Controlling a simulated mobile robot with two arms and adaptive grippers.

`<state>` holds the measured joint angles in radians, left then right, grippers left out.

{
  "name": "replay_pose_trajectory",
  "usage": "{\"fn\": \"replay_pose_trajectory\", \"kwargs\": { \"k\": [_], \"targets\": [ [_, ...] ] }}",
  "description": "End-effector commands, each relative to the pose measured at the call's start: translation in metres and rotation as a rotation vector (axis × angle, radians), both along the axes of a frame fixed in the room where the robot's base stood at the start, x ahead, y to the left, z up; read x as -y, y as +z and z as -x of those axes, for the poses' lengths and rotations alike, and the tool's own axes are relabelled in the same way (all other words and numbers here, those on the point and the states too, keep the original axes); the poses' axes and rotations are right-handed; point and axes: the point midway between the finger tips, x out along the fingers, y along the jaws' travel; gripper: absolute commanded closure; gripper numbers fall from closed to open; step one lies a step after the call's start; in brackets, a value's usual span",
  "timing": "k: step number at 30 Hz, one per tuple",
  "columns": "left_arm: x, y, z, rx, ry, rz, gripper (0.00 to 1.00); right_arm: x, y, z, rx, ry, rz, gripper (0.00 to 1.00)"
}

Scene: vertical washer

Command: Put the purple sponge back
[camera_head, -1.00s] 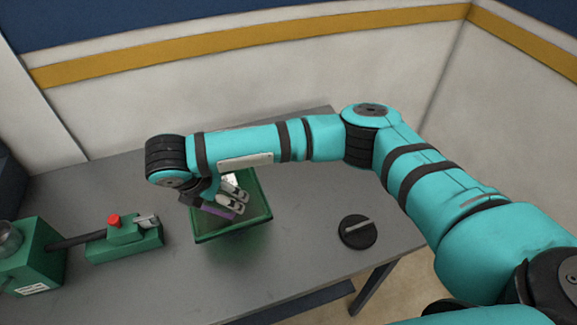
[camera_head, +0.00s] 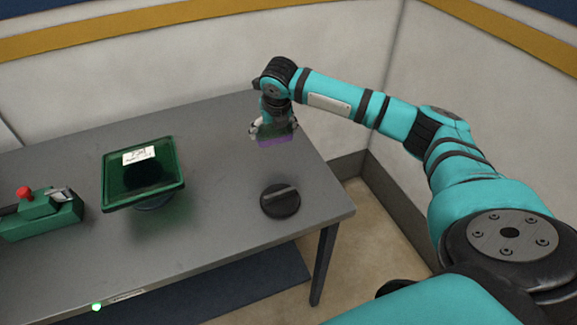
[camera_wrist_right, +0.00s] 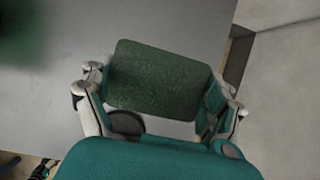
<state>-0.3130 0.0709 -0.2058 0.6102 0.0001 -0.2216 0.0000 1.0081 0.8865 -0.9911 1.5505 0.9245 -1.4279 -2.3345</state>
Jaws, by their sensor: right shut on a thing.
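The sponge (camera_head: 277,142) shows a purple lower layer under a dark green top in the head view. My right gripper (camera_head: 273,130) is shut on it and holds it over the right part of the grey table, seemingly above the surface. In the right wrist view, the sponge's dark green face (camera_wrist_right: 160,80) sits between the two fingers of the right gripper (camera_wrist_right: 160,98); its purple side is hidden there. My left gripper is not in view.
A green square tray (camera_head: 112,190) with a white label stands left on the table (camera_head: 215,240). A black round knob-like piece (camera_head: 280,201) lies in front of the sponge. A green device with a red button (camera_head: 40,208) is at far left. Walls stand behind and right.

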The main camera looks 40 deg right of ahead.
Motion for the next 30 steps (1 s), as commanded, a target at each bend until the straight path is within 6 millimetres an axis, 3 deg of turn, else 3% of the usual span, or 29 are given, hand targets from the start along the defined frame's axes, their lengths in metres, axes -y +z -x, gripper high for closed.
{"fn": "replay_pose_trajectory", "kwargs": {
  "k": [3,7,15,26,30],
  "targets": [
    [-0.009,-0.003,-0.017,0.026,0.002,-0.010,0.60,0.019,-0.002,0.000,-0.003,0.020,0.002,0.42],
    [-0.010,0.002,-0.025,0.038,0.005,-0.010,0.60,0.025,-0.015,0.001,-0.008,0.032,0.002,0.42],
    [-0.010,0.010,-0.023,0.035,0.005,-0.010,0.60,0.024,-0.058,0.001,-0.005,0.031,0.002,0.42],
    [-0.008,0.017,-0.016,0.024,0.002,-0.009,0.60,0.024,-0.097,0.001,-0.006,0.031,0.003,0.42],
    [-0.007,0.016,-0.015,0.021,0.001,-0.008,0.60,0.024,-0.100,0.000,-0.002,0.031,0.003,0.42]
  ]
}}
